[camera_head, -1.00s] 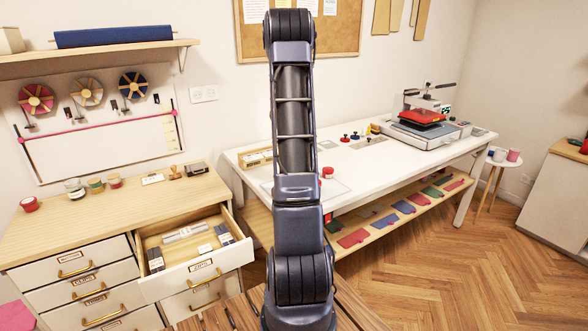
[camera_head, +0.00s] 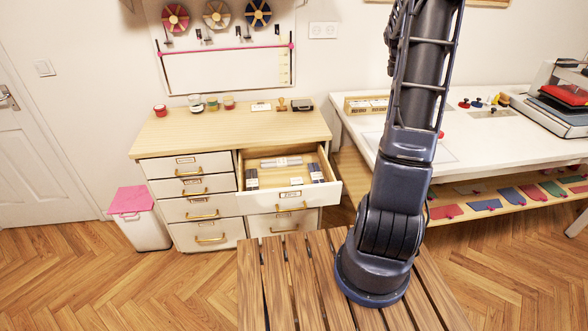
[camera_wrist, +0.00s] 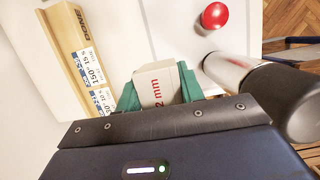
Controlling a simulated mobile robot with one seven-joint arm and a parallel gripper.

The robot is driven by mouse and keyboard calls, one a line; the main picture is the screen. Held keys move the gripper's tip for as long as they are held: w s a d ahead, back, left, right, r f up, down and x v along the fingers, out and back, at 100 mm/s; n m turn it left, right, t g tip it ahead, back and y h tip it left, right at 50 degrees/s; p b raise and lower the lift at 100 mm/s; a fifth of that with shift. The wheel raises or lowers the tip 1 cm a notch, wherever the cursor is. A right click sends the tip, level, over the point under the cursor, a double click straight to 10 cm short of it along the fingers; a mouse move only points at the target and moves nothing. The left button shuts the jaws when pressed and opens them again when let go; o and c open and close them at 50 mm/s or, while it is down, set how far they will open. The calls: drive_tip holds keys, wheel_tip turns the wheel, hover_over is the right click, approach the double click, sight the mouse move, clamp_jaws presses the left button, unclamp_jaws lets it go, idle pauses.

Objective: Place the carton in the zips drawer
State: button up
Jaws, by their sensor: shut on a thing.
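In the wrist view my gripper (camera_wrist: 160,98) has green fingers shut on a pale carton (camera_wrist: 157,82) with red lettering ending in "2 mm". The carton is held above the white worktable. In the head view the gripper and carton are out of frame above. An open drawer (camera_head: 262,199) stands at the top right of the wooden cabinet. The lettering on its front label is too small to read here. Inside lie dark packs (camera_head: 252,178) at the left, more dark packs (camera_head: 316,172) at the right and a pale long pack (camera_head: 281,162) at the back.
The cabinet top (camera_head: 230,124) holds jars and small tools along its back. Bare drawer floor shows between the packs. The white worktable (camera_head: 470,132) stands at the right. A wooden tray with boxes (camera_wrist: 68,45) and a red round thing (camera_wrist: 215,15) lie near the carton.

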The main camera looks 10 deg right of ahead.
drive_tip(key=w+a+f, duration=0.2)
drive_tip(key=a, duration=0.5)
drive_tip(key=w+a+f, duration=0.2)
drive_tip(key=a+f, duration=0.1)
drive_tip(key=a, duration=0.5)
hover_over(280, 180)
drive_tip(key=a, duration=0.1)
wheel_tip(280, 180, down, 11)
drive_tip(key=f, duration=1.9)
drive_tip(key=shift+a+f, duration=0.2)
drive_tip(key=shift+f, duration=0.15)
drive_tip(key=o, duration=0.8)
drive_tip(key=shift+c, duration=0.2)
drive_tip(key=shift+o, duration=1.3)
